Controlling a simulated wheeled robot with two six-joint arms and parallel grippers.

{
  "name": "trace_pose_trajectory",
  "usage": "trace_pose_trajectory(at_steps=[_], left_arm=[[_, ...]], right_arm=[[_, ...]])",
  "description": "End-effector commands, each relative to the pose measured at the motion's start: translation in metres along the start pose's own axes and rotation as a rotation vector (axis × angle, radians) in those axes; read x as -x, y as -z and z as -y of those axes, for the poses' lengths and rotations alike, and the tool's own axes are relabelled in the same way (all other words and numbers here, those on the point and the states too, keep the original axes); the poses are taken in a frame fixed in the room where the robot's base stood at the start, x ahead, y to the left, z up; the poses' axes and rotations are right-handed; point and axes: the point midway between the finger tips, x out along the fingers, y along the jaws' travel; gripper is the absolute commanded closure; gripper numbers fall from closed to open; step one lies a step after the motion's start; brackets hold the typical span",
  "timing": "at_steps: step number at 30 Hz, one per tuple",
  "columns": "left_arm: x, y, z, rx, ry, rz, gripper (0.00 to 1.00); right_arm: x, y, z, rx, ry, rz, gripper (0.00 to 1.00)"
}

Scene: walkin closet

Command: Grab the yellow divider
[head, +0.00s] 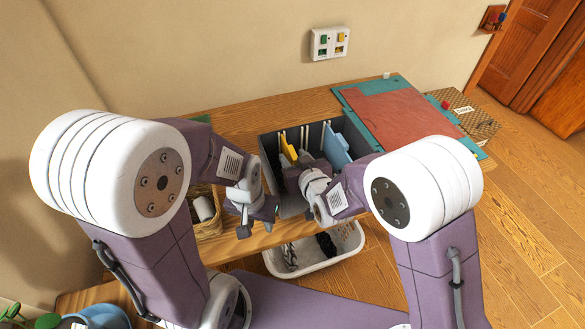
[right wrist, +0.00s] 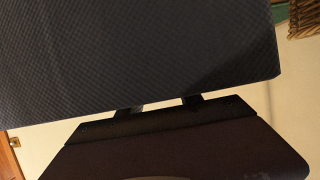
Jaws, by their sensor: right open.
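The yellow divider (head: 288,147) stands in a dark grey bin (head: 352,124) on the wooden table, toward the bin's left side. A blue divider (head: 337,146) stands to its right in the same bin. My right gripper (head: 294,172) is open, over the bin, just in front of the yellow divider; its fingertips are small and partly hidden in the head view. In the right wrist view its fingers (right wrist: 158,107) are spread and partly hidden behind a dark textured surface. My left gripper (head: 255,229) is lower, left of the bin's front; its jaw opening is unclear.
A teal and red mat (head: 394,112) lies right of the bin. A wicker basket (head: 209,227) with a white roll stands at left. A white laundry basket (head: 318,262) with dark items is below the table edge. A wall switch plate (head: 330,43) is behind.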

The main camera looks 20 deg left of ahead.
Motion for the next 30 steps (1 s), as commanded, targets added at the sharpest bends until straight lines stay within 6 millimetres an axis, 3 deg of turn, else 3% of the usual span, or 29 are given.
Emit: trace_pose_trajectory(at_steps=[3, 10, 14, 15, 30], left_arm=[[0.0005, 0.0001, 0.0000, 0.000, 0.000, 0.000, 0.64], [0.0003, 0.0000, 0.0000, 0.000, 0.000, 0.000, 0.64], [0.0003, 0.0000, 0.0000, 0.000, 0.000, 0.000, 0.64], [0.0003, 0.0000, 0.0000, 0.000, 0.000, 0.000, 0.64], [0.0003, 0.0000, 0.0000, 0.000, 0.000, 0.000, 0.64]], right_arm=[[-0.0120, 0.0000, 0.0003, 0.001, 0.000, 0.000, 0.58], [-0.0132, -0.0001, 0.0004, 0.001, 0.001, 0.000, 0.61], [-0.0130, -0.0001, 0.0005, 0.001, 0.001, 0.000, 0.97], [-0.0130, -0.0001, 0.0005, 0.001, 0.001, 0.000, 1.00], [-0.0129, -0.0006, 0.0005, 0.001, 0.001, 0.001, 1.00]])
